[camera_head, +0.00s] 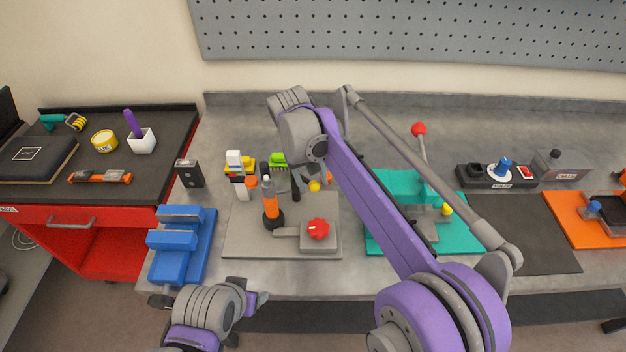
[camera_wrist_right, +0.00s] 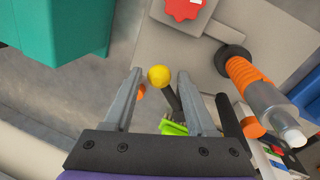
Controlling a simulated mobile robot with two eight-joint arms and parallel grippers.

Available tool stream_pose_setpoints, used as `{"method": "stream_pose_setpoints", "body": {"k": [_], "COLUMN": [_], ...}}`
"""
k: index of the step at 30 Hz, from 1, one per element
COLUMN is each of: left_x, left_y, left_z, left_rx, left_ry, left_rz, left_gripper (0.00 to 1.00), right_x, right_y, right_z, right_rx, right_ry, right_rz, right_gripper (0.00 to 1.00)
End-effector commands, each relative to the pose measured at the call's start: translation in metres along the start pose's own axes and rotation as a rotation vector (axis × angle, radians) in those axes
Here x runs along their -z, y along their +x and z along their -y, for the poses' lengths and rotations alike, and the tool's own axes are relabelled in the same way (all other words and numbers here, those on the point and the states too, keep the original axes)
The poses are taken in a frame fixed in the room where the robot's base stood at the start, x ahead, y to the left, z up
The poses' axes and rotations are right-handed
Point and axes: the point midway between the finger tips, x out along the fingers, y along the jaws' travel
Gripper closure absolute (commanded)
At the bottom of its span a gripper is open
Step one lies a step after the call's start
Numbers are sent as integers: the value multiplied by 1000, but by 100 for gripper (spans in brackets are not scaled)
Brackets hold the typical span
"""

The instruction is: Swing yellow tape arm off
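A round yellow knob (camera_wrist_right: 159,77) on a thin dark arm (camera_wrist_right: 174,98) is in the right wrist view, seen between my right fingers; in the head view the knob (camera_head: 314,186) is behind the grey plate's red knob. I cannot make out yellow tape on this arm. My right gripper (camera_wrist_right: 158,72) is open, with a finger on each side of the knob and gaps visible; whether it is at the knob's height is unclear. In the head view my right arm hides much of this gripper. My left gripper (camera_head: 255,300) is low, in front of the bench edge; its fingers are unclear.
A teal fixture (camera_head: 385,238) is to the right, a blue block (camera_head: 172,267) to the left. A green brush (camera_wrist_right: 173,128) and orange ball (camera_wrist_right: 140,92) are near my right fingers.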

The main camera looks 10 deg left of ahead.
Motion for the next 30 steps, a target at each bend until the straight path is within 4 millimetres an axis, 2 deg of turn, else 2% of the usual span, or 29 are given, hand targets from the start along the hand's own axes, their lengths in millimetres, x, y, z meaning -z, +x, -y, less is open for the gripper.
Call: {"method": "stream_pose_setpoints", "body": {"k": [9,13,17,24,30], "left_x": [0,1,2,8,12], "left_y": [0,-1,-3,-9,-13], "left_z": [0,0,0,0,0], "left_rx": [0,0,0,0,0], "left_ry": [0,0,0,0,0], "left_rz": [0,0,-2,-6,-9], "left_gripper": [34,34,34,34,34], "right_x": [0,0,0,0,0], "right_y": [0,-8,-30,-79,-104], "right_z": [0,0,0,0,0], "right_rx": [0,0,0,0,0], "right_ry": [0,-1,-2,-1,-1], "right_rz": [0,0,0,-1,0], "right_gripper": [34,34,34,34,34]}}
